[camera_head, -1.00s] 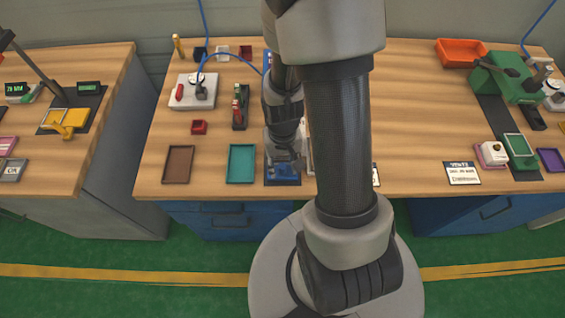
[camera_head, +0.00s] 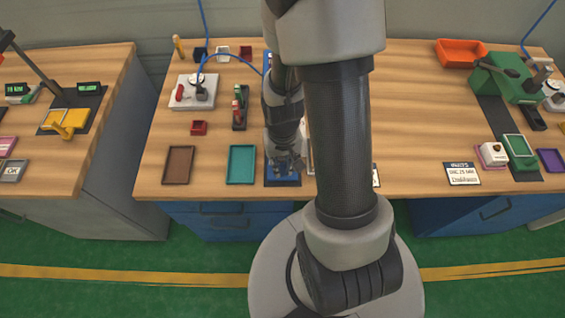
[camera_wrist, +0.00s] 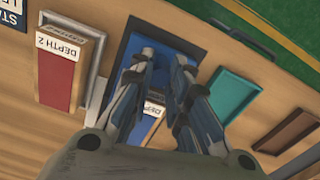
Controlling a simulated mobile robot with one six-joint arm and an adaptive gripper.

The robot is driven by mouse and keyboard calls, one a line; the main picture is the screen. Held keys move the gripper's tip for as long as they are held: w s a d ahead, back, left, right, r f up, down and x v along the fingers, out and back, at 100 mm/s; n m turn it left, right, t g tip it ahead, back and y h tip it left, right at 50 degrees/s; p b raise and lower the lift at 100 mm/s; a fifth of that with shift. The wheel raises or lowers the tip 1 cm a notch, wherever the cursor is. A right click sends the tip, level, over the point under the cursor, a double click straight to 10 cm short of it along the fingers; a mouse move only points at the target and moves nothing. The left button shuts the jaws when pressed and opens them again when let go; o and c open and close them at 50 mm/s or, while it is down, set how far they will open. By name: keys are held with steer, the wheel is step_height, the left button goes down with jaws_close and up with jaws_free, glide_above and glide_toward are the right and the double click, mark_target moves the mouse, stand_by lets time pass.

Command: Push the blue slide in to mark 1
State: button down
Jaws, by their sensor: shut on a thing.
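The blue slide (camera_wrist: 141,131) shows in part in the wrist view, under a white label whose text is partly covered. A dark blue panel (camera_wrist: 138,48) lies beyond it, around the fingertips. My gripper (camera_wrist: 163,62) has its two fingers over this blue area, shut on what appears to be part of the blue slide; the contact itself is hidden. In the head view my gripper (camera_head: 286,162) is low over the blue base (camera_head: 283,182) at the table's front edge. My arm hides much of the base. I cannot make out mark 1.
A red panel labelled DEPTH 2 (camera_wrist: 57,85) and its grey frame lie beside the blue area. A teal tray (camera_head: 241,164) and a brown tray (camera_head: 178,165) lie to the left in the head view. Bare tabletop (camera_head: 410,120) is right of my arm.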

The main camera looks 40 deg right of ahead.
steer(key=shift+w+d, duration=0.1)
steer(key=w+d, duration=0.2)
steer(key=w, duration=0.1)
steer(key=w+d, duration=0.2)
steer(key=w+d+p, duration=0.1)
steer(key=w, duration=0.2)
steer(key=shift+w+d, duration=0.3)
steer(key=shift+d, duration=0.1)
